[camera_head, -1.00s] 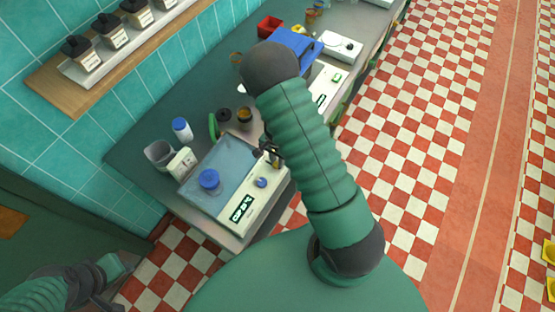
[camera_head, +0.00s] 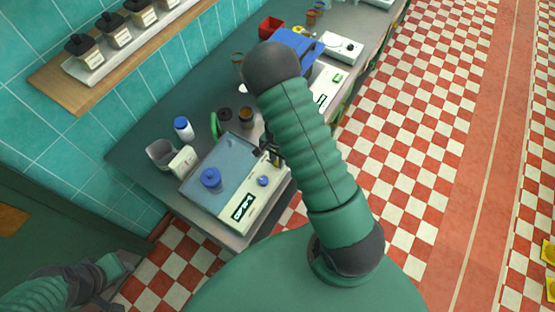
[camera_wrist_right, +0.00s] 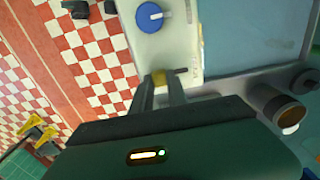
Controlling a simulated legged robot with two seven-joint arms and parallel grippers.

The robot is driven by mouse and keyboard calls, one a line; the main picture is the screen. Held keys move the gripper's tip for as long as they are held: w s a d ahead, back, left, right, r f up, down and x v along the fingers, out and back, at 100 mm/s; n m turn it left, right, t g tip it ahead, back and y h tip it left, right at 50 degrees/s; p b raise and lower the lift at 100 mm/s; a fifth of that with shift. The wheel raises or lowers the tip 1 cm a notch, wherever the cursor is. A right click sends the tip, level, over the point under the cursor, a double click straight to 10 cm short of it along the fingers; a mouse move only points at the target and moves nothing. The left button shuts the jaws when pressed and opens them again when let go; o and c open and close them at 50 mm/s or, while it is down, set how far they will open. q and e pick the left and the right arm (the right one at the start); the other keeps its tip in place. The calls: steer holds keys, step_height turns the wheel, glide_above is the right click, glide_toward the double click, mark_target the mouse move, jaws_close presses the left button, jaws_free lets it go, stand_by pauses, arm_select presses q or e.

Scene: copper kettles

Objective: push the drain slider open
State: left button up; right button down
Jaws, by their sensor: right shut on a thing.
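The water-bath-like device (camera_head: 222,210) stands on the near end of the counter. It has a blue-grey top with a round blue cap (camera_head: 210,178), and a white front panel with a blue knob (camera_head: 262,181) and a lit display. The small yellow drain slider (camera_wrist_right: 163,77) is at the panel's end in the right wrist view. My right gripper (camera_wrist_right: 162,80) is shut on it, with a fingertip on either side. In the head view my right gripper (camera_head: 272,152) is partly hidden by my arm. My left gripper (camera_head: 112,283) is low at the left, away from the counter; its jaws are unclear.
A green ring-like item (camera_head: 214,125), a brown jar (camera_head: 246,118), a white bottle with a blue cap (camera_head: 183,128) and a grey beaker (camera_head: 160,153) stand behind the device. A blue machine (camera_head: 292,44) is farther along the counter.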

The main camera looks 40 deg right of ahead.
mark_target(269, 161)
steer(key=shift+a, duration=0.15)
steer(key=shift+w+a+p, duration=0.15)
steer(key=shift+w, duration=0.45)
steer(key=shift+w+a+p, duration=0.15)
steer(key=shift+w, duration=0.4)
steer(key=shift+w+a, duration=0.15)
steer(key=shift+w, duration=0.25)
steer(key=c, duration=1.4)
jaws_free()
steer(key=shift+o, duration=0.6)
steer(key=shift+w, duration=0.15)
